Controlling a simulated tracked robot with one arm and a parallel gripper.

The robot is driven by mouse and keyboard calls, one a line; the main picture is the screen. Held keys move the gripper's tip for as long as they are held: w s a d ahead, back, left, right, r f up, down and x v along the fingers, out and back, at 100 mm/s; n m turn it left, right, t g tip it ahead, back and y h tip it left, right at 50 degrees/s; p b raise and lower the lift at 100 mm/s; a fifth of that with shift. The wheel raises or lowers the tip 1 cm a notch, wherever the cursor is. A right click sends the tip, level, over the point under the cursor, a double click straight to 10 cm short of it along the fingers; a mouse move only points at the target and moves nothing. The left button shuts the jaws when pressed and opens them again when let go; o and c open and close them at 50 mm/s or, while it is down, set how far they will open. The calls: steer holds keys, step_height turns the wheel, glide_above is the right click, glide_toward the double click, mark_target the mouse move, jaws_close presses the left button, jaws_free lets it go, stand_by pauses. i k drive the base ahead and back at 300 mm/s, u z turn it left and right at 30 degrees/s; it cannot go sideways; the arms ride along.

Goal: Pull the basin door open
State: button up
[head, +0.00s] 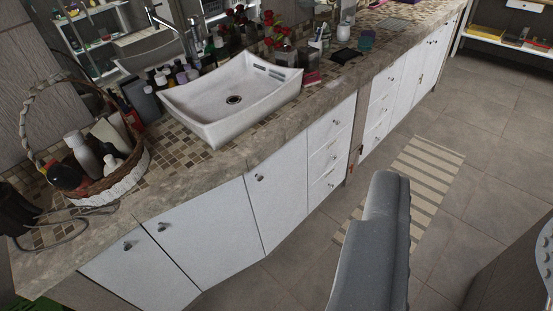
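The white basin (225,100) sits on the tiled counter. Below it is a white cabinet door (278,208) with a small metal knob (259,177) near its upper left corner. To its left are another white door (205,235) with a knob (162,226) and a further one (140,279) with a knob (127,245). These doors look shut. A grey, rounded, two-part piece, which appears to be my gripper (388,205), is in front of the cabinets at the lower right, apart from the doors and knobs. Whether its fingers are apart is unclear.
White drawers (330,150) are right of the basin door. A wicker basket (125,180) with bottles stands on the counter's left end. A striped mat (425,165) lies on the grey tiled floor (490,130). A grey object (515,275) cuts into the lower right corner.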

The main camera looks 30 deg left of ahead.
mark_target(276, 188)
steer(key=z, duration=0.05)
steer(key=i, duration=1.2)
steer(key=u, duration=0.55)
